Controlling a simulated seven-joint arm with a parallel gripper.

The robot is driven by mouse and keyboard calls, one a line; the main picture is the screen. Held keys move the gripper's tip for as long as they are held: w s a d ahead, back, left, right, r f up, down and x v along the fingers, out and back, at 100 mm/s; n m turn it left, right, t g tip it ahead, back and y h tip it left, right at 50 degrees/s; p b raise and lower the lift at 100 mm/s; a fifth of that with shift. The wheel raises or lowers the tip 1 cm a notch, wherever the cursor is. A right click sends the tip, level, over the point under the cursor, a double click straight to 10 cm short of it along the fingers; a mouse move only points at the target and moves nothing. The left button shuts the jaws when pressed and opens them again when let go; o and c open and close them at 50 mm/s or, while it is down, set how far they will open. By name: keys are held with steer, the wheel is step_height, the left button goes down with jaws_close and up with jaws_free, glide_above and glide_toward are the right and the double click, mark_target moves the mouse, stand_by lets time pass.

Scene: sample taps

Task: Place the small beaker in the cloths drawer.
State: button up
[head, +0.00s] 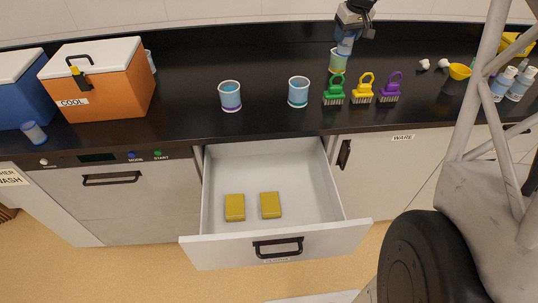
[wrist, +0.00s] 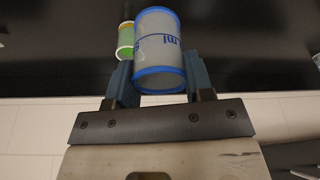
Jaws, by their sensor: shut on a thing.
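My gripper (head: 346,38) is above the back of the counter, at the top right of the head view. In the wrist view its two fingers are shut on a clear beaker (wrist: 160,52) with blue rims and "ml" markings. The beaker also shows in the head view (head: 345,46), partly hidden by the gripper. The drawer (head: 275,241) below the counter is pulled open. It holds two yellow folded pads (head: 235,207) with bare floor around them. Its front label is too small to read.
A green-toned beaker (head: 338,63) stands just below my gripper. Green (head: 334,91), yellow (head: 362,90) and purple (head: 390,88) brushes stand to the right. An orange cooler (head: 110,85) stands left.

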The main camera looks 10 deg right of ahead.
steer(key=s+d+f+n+y, duration=0.1)
steer(key=s+d+f+n, duration=0.15)
steer(key=s, duration=0.45)
steer(key=s+d+f+n, duration=0.2)
steer(key=s+d, duration=0.2)
steer(key=s, duration=0.4)
steer(key=s+a+f+n+g, duration=0.1)
steer(key=s+a+f+n, duration=0.5)
steer(key=s+a+f, duration=0.2)
steer(key=s+a+f+n+g+y, duration=0.1)
steer(key=s+a+f+n, duration=0.5)
steer(key=a+f, duration=0.7)
step_height(320, 180, down, 4)
steer(key=s+g, duration=0.1)
steer(key=s, duration=0.1)
steer(key=shift+s+a, duration=0.15)
steer(key=shift+s, duration=0.25)
steer(key=shift+f, duration=0.15)
glide_above(305, 208)
steer(key=d+x, duration=0.1)
steer(key=x, duration=0.4)
steer(key=shift+d+f, duration=0.15)
steer(key=shift+f, duration=0.4)
steer(key=shift+d+x, duration=0.2)
steer(key=shift+x, duration=0.7)
steer(key=shift+d+x, duration=0.25)
steer(key=shift+x, duration=0.65)
